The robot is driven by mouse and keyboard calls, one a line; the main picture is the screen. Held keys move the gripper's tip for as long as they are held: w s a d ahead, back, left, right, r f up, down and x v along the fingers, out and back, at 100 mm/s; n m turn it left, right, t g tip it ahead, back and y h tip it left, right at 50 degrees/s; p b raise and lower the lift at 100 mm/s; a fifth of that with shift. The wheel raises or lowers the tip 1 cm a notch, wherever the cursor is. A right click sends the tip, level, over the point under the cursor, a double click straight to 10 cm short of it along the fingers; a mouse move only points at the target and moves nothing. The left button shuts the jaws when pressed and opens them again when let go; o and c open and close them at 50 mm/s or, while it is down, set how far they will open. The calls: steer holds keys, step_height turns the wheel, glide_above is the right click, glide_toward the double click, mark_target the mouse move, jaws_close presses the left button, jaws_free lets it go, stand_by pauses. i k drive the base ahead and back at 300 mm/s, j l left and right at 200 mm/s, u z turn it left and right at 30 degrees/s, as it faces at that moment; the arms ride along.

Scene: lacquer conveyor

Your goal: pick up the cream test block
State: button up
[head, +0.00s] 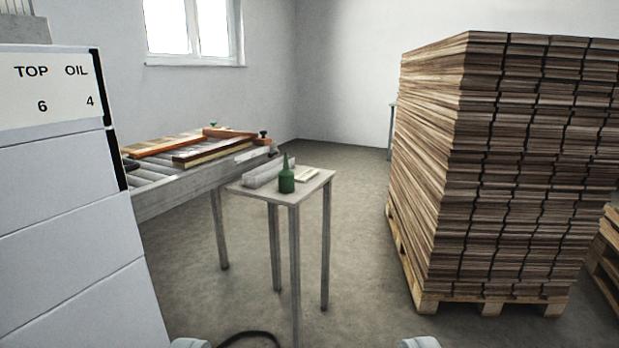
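A small cream piece (307,174), which may be the cream test block, lies on the right part of a small table (317,182). It is small in view and its exact shape is hard to tell. A green bottle with a pointed spout (286,181) stands just left of it. My gripper (306,344) shows only as two pale fingertips at the bottom edge, wide apart with nothing visible between them. It is well short of the table.
A roller conveyor (172,193) carrying wooden boards (200,145) stands behind the table. A pale long box (266,171) lies beside the bottle. A white cabinet (70,230) blocks the left. A tall board stack (430,160) on a pallet fills the right. Floor (355,260) between is clear.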

mark_target(308, 174)
steer(key=i+l, duration=0.1)
steer(key=i, duration=0.4)
steer(key=i+l+u, duration=0.1)
steer(key=i, duration=0.45)
steer(key=i+l, duration=0.2)
steer(key=i, duration=0.3)
steer(key=i+l+u, duration=0.15)
steer(key=i, duration=0.4)
steer(key=i+l, duration=0.2)
steer(key=i, duration=0.3)
